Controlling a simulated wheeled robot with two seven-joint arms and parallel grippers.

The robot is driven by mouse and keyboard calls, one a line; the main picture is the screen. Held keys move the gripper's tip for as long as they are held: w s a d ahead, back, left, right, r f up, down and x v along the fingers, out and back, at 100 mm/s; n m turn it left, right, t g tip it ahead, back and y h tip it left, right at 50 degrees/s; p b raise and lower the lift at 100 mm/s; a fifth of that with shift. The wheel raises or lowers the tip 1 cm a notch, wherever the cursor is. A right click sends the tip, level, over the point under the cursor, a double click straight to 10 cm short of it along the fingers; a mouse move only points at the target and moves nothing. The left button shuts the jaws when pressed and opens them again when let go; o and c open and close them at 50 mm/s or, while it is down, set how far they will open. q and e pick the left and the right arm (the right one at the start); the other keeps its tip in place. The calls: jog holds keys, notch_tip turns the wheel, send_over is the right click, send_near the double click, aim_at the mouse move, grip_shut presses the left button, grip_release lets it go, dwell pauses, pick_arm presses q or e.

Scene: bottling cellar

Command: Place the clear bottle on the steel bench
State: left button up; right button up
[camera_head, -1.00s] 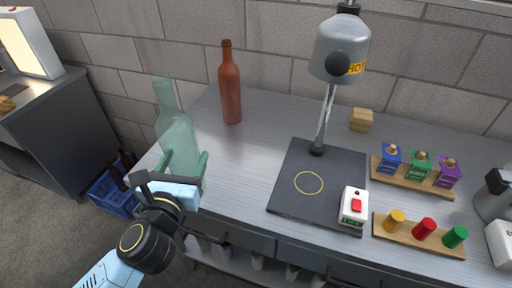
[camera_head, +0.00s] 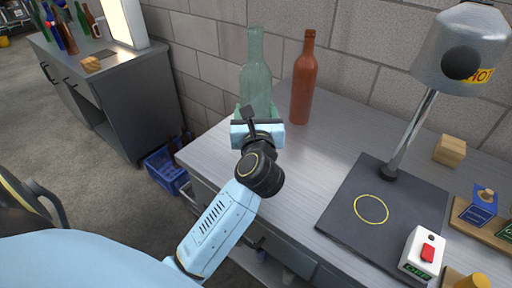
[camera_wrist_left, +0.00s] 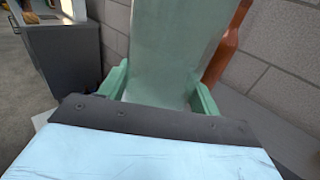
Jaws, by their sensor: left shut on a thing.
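The clear bottle (camera_head: 256,78) is pale green, see-through and upright near the left end of the steel bench (camera_head: 300,165). My left gripper (camera_head: 254,112) is shut on its lower part. In the left wrist view the bottle (camera_wrist_left: 165,50) stands between the two green fingers (camera_wrist_left: 160,88). The bottle's base is hidden behind the gripper, so I cannot tell whether it touches the bench top. A brown bottle (camera_head: 304,80) stands on the bench just right of it, and part of it shows in the wrist view (camera_wrist_left: 228,45). My right gripper is not in view.
A hot lamp (camera_head: 462,45) stands over a dark mat (camera_head: 345,210) with a yellow ring. A white switch box (camera_head: 423,252) and a wooden block (camera_head: 450,150) are at the right. A blue crate (camera_head: 165,172) is on the floor left of the bench. Bare bench lies before the brown bottle.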

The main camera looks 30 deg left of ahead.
pick_arm(q)
jog(key=shift+f, duration=0.9)
notch_tip(320, 180, down, 4)
jog(key=shift+r+b, duration=0.1)
jog(key=shift+b, duration=0.75)
jog(key=shift+f, duration=0.65)
jog(key=o, duration=1.2)
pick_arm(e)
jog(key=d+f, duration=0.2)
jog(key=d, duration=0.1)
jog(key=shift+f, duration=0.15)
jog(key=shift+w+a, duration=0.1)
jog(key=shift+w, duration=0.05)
